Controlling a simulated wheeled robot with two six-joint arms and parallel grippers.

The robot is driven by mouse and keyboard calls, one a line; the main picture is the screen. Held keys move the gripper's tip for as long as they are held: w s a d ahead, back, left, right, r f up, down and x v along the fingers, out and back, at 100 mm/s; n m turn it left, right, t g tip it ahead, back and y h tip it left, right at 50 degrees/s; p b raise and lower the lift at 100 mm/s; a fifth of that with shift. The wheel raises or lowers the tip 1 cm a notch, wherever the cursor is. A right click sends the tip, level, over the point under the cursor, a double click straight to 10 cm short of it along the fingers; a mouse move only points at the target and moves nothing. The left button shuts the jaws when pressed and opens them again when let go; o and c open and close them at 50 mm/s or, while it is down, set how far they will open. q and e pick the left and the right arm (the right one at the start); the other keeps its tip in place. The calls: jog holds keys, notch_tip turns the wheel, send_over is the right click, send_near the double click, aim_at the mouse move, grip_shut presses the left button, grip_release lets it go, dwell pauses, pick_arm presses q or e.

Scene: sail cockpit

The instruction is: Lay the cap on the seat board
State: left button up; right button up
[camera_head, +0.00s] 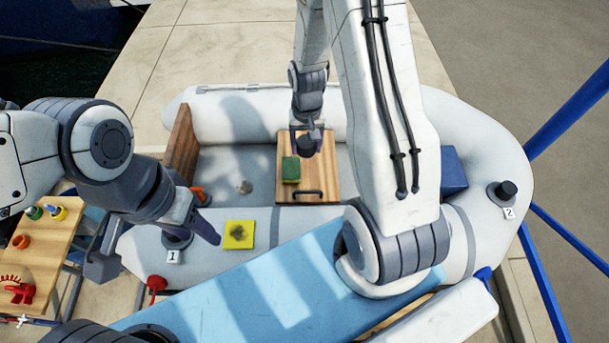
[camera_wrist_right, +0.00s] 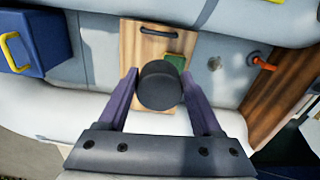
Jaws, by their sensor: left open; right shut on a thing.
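A black round cap (camera_head: 306,146) is held between the fingers of my right gripper (camera_head: 306,133). In the right wrist view the cap (camera_wrist_right: 160,84) sits between the two purple fingers, in front of the wooden seat board (camera_wrist_right: 147,40). The seat board (camera_head: 318,165) lies inside the grey inflatable boat, with a dark handle at its near edge. I cannot tell whether the cap touches the board. A green sponge (camera_head: 291,169) lies on the board, close to the cap. My left gripper (camera_head: 152,248) is open and empty near the valve marked 1.
A yellow patch (camera_head: 239,235) lies on the near tube. A black valve cap (camera_head: 507,189) stands by label 2. A blue box (camera_head: 453,171) is right of my right arm. A small wooden table (camera_head: 42,252) with bottles stands left.

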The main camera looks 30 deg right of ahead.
jog(key=s+d+f+m+b, duration=0.1)
jog(key=d+f+m+b, duration=0.5)
jog(key=d, duration=0.2)
jog(key=s+d+f+m+b, duration=0.1)
jog(key=d+f+m+b, duration=0.4)
jog(key=d, duration=0.4)
send_over(320, 174)
notch_tip(320, 174, down, 7)
jog(key=shift+r, duration=0.2)
notch_tip(320, 174, down, 4)
jog(key=shift+w+f, duration=0.1)
pick_arm(q)
notch_tip(320, 174, down, 13)
jog(key=shift+f, duration=0.15)
pick_arm(e)
jog(key=shift+f, duration=0.2)
jog(key=o, duration=1.4)
jog(key=shift+r, duration=0.1)
jog(key=shift+c, duration=0.2)
